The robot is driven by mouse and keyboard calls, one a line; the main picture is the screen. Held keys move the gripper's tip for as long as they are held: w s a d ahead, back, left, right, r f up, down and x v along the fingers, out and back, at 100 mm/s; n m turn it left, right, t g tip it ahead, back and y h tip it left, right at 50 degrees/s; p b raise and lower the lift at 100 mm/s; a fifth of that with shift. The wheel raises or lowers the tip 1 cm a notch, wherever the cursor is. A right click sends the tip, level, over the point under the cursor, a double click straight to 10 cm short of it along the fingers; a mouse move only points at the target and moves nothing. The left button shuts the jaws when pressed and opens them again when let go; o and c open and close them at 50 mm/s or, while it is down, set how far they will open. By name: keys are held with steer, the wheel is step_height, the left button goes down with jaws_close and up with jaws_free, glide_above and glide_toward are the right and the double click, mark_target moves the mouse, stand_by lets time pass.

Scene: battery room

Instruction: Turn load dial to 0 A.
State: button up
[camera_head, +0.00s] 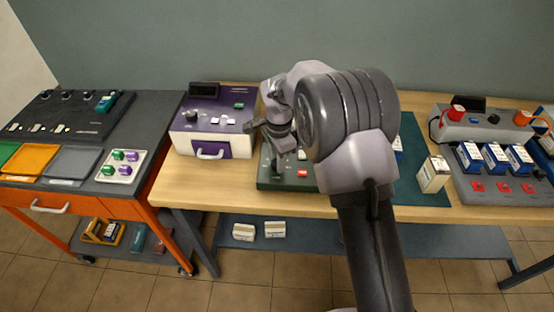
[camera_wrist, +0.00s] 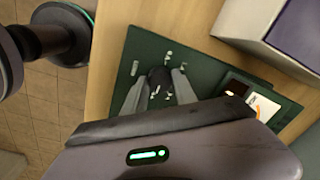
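The load dial (camera_wrist: 160,78) is a dark knob on a dark green panel (camera_wrist: 137,50) in the wrist view, with small white marks around it. My gripper (camera_wrist: 159,82) has one grey finger on each side of the knob, with the fingertips close to it. I cannot tell whether they touch it. A small dark display (camera_wrist: 236,88) and a pale gauge with an orange mark (camera_wrist: 262,106) sit on the same panel; I cannot read a value. In the head view the green unit (camera_head: 268,182) lies below my gripper and is partly hidden by my arm.
A purple and white unit with a drawer (camera_head: 212,140) stands close to the left of the green unit. A red button (camera_head: 302,173) sits on the green unit. A white-labelled block (camera_head: 433,174) and a battery rack (camera_head: 490,160) stand to the right. Bare wood lies along the bench front.

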jaws_close()
